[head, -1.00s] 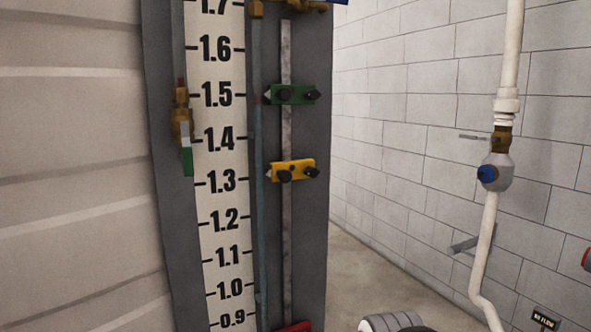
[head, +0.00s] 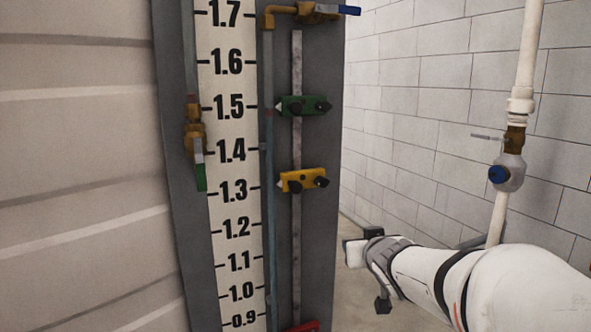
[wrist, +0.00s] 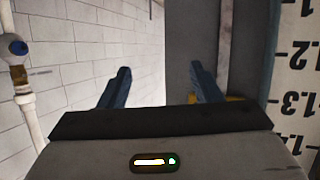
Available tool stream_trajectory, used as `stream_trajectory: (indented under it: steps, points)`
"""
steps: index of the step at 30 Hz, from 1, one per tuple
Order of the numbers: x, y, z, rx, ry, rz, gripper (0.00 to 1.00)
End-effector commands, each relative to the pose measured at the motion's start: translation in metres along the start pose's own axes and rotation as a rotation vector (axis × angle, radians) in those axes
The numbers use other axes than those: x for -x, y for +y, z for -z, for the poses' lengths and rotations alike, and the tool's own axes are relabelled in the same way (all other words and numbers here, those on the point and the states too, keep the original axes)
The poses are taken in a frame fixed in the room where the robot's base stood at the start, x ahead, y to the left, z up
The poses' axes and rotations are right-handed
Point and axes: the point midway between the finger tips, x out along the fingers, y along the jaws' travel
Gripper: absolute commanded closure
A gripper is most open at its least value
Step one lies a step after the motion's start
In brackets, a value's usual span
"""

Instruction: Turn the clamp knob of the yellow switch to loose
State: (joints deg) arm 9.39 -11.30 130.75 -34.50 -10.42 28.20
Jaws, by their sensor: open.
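The yellow switch (head: 303,180) is clamped on the vertical grey rail, a little above the 1.3 mark. It has a pointed left tip and black knobs on its front and right end (head: 321,182); I cannot tell how tight they are. My gripper (head: 377,268) is below and to the right of the switch in the head view, apart from it. In the wrist view my open, empty gripper (wrist: 160,82) shows two dark fingers spread apart. That view is upside down, and a yellow part of the switch (wrist: 236,98) shows behind the right finger, mostly hidden.
A green switch (head: 303,105) sits above on the same rail (head: 297,235), a red one (head: 302,327) at the bottom. A numbered scale (head: 233,185) and thin tube stand left. A white pipe (head: 527,60) runs along the right.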

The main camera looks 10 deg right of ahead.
Motion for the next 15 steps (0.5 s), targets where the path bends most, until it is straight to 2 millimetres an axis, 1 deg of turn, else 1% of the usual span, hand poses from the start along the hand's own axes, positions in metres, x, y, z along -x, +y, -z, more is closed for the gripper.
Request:
stream_trajectory:
  steps: [1,3,6,9,13,15]
  points:
    - [-0.005,0.0,0.029,0.003,0.071,0.04,0.42]
    - [-0.011,-0.006,0.057,0.006,0.169,0.111,0.42]
    - [-0.014,-0.015,0.085,0.006,0.267,0.212,0.42]
    - [-0.014,-0.024,0.101,0.007,0.327,0.292,0.42]
    - [-0.013,-0.029,0.11,0.006,0.363,0.348,0.42]
    - [-0.017,-0.032,0.112,0.005,0.368,0.359,0.42]
